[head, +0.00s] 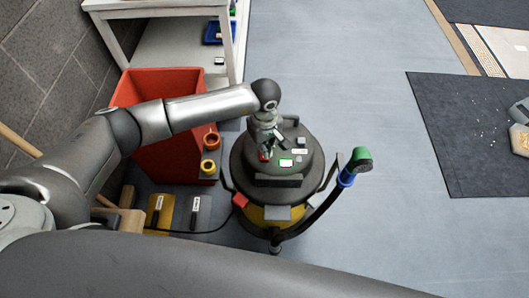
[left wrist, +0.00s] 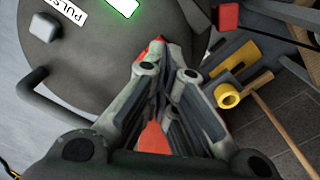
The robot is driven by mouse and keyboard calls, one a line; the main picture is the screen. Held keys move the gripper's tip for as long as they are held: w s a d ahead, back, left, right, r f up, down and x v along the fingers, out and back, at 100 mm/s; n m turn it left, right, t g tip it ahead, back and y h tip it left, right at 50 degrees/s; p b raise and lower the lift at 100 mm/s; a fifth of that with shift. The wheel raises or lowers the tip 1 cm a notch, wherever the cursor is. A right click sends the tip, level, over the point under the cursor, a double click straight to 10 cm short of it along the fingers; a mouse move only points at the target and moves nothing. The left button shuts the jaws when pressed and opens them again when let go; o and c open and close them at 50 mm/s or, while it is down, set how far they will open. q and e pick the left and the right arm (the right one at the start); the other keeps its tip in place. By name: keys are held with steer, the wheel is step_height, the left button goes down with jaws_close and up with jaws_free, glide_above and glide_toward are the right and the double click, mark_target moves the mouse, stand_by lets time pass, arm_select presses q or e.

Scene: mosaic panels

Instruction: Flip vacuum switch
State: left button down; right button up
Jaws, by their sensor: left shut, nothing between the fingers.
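The vacuum (head: 308,135) is a round dark canister with a yellow lower band, standing on the floor in the middle of the head view. Its lid has a green-lit panel (head: 286,163), small white labels and grey buttons. A red part (head: 264,156), perhaps the switch, shows at my left gripper (head: 268,150). In the left wrist view the left gripper (left wrist: 162,70) is shut and empty, low over the lid. Red shows beside its fingertips (left wrist: 154,46), largely hidden; I cannot tell whether they touch it. The green panel (left wrist: 124,5) is just beyond. My right gripper is not in view.
A red bin (head: 165,160) stands left of the vacuum, under my left arm. A hose end with blue and green parts (head: 357,165) rises at its right. A white shelf (head: 178,50) is behind. A dark mat (head: 460,130) lies right; the floor between is clear.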

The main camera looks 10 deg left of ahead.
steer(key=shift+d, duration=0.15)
arm_select(q)
steer(key=shift+f, duration=0.2)
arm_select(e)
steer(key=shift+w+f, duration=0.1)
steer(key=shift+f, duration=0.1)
arm_select(q)
steer(key=shift+f+b, duration=1.15)
steer(key=shift+b, duration=0.15)
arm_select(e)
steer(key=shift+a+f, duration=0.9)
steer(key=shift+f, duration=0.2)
arm_select(q)
steer(key=shift+f+b, duration=0.4)
steer(key=shift+f, duration=0.05)
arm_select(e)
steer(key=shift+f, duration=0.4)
arm_select(q)
steer(key=shift+s, duration=0.1)
steer(key=shift+r+p, duration=0.8)
steer(key=shift+r, duration=0.5)
step_height(320, 180, up, 2)
steer(key=shift+r+p, duration=0.1)
steer(key=shift+p, duration=0.45)
steer(key=shift+r+p, duration=0.65)
steer(key=shift+r, duration=0.55)
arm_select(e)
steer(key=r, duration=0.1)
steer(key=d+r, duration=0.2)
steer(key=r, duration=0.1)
